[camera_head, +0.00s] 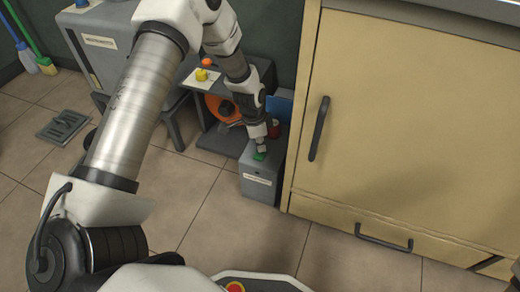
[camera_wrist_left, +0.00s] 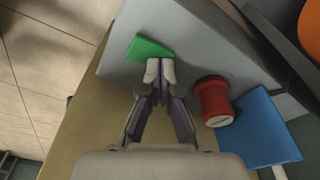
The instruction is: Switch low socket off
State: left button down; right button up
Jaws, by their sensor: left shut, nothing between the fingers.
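A low grey box (camera_head: 262,183) with a white label stands on the floor beside the cabinet. A green piece (camera_head: 259,156) is on its top, near the front edge; it also shows in the left wrist view (camera_wrist_left: 150,48). A red knob (camera_head: 273,130) sits farther back on the box; it also shows in the wrist view (camera_wrist_left: 213,100). My left gripper (camera_head: 260,146) points down at the box top. Its fingertips (camera_wrist_left: 161,68) are together, empty, right at the green piece's edge; contact is not clear. My right gripper is not in view.
A beige cabinet (camera_head: 410,100) with dark handles stands directly right of the box. A blue panel (camera_head: 280,108) is behind the red knob. A machine with an orange disc (camera_head: 217,108) and a yellow knob (camera_head: 201,75) stands behind left. The tiled floor (camera_head: 235,225) in front is clear.

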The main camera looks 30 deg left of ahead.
pick_arm(q)
notch_tip(320, 180, up, 7)
jog(key=p, duration=0.5)
jog(key=shift+f, duration=0.25)
